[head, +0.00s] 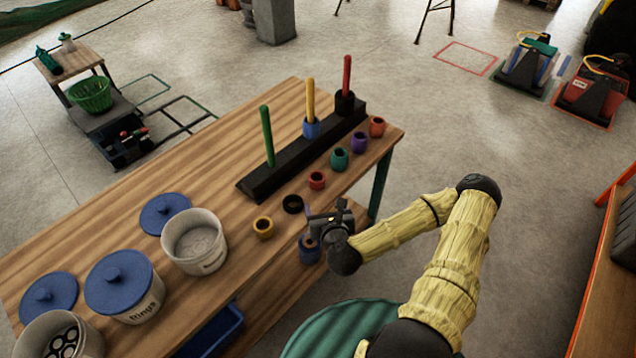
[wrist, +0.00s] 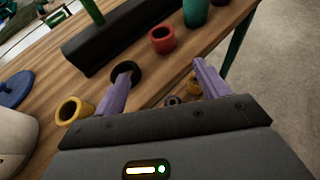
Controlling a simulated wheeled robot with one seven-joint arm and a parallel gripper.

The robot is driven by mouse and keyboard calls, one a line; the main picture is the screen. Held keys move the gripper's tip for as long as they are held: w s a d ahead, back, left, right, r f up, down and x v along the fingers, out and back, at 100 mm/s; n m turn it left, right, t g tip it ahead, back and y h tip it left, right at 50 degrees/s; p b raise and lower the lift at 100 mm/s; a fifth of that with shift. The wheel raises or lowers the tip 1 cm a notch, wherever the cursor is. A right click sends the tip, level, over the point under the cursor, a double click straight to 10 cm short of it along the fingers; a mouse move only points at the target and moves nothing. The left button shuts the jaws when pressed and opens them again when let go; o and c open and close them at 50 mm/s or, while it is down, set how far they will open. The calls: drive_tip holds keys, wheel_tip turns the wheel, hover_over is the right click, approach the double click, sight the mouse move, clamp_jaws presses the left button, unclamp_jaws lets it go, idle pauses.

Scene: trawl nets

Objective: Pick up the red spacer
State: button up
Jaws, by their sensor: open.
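The red spacer (head: 317,180) is a short, hollow ring standing on the wooden table, in front of the black peg rack. In the wrist view it stands upright (wrist: 162,40) beyond my fingertips, a little above the middle of the gap between them. My gripper (head: 325,210) is open and empty, at the table's near edge, on the near side of the red spacer and apart from it. Its two purple fingers (wrist: 163,68) are spread wide in the wrist view. An orange-red spacer (head: 377,126) stands farther back, near the table's far right corner.
A black ring (head: 293,204) and yellow spacer (head: 263,227) lie left of my gripper; teal (head: 339,158) and purple (head: 359,142) spacers stand behind the red one. The rack (head: 257,184) carries green, yellow and red pegs. White buckets (head: 195,243) and blue lids occupy the table's left.

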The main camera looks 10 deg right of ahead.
sight(319, 184)
drive_tip(key=b+x, duration=0.2)
drive_tip(key=x, duration=0.9)
drive_tip(key=shift+w+f, duration=0.2)
drive_tip(key=shift+w, duration=0.1)
drive_tip(key=shift+s+a, duration=0.1)
drive_tip(key=x, duration=0.2)
drive_tip(key=d+p+x, duration=0.1)
drive_tip(key=x, duration=0.1)
drive_tip(key=shift+w+r, duration=0.1)
drive_tip(key=shift+w, duration=0.55)
